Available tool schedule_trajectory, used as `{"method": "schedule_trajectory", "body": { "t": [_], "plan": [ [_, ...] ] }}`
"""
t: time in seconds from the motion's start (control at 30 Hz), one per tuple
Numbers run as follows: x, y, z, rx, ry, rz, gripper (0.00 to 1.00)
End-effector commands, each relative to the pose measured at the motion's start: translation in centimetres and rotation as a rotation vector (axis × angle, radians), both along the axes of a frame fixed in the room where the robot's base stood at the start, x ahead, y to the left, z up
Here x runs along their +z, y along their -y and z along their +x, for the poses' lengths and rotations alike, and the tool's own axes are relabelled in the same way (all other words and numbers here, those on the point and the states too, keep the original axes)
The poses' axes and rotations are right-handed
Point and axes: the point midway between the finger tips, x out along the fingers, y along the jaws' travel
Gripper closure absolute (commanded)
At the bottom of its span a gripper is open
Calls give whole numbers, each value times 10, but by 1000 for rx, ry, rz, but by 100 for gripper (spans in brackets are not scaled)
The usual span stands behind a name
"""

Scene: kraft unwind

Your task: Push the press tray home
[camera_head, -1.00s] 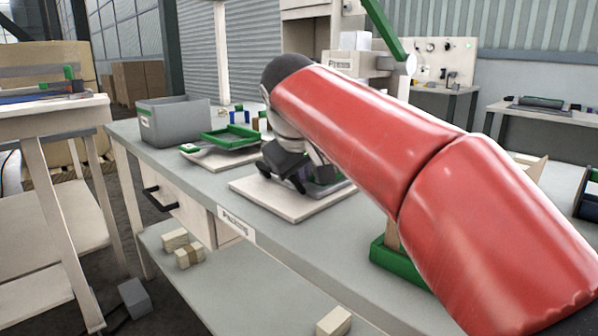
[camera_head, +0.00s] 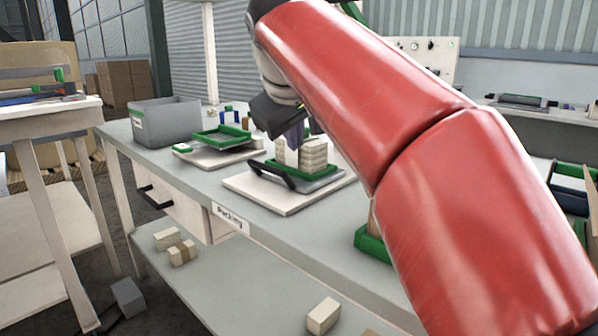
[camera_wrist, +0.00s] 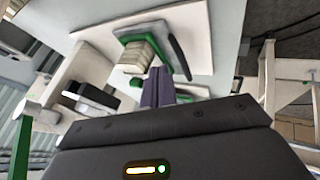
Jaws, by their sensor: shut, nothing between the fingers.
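A grey tray with a green frame and black front handle (camera_head: 272,174), apparently the press tray, sits on a white board (camera_head: 250,190) on the packing bench. A stack of pale blocks (camera_head: 313,156) stands in it. The wrist view shows the tray's green edge (camera_wrist: 150,28), the stack (camera_wrist: 140,58) and the dark handle (camera_wrist: 180,58). My gripper (camera_head: 296,138) is above the tray, by the top of the stack, partly hidden by my red arm. In the wrist view my gripper's purple fingers (camera_wrist: 158,84) are together and empty.
A second green-framed tray (camera_head: 222,136) on a white board and a grey bin (camera_head: 166,122) stand to the left. A green item (camera_head: 370,245) is beside my arm on the right. The bench's front strip is clear. Loose blocks lie on the lower shelf (camera_head: 255,285).

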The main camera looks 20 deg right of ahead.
Motion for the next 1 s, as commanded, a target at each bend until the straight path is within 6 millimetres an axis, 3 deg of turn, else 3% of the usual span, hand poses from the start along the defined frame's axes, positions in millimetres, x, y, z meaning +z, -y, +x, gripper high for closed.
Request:
{"method": "schedule_trajectory", "body": {
  "t": [0.47,1.0],
  "plan": [
    [-8,9,-6,4,-6,0,100],
    [-75,34,38,5,-5,0,100]
  ]
}}
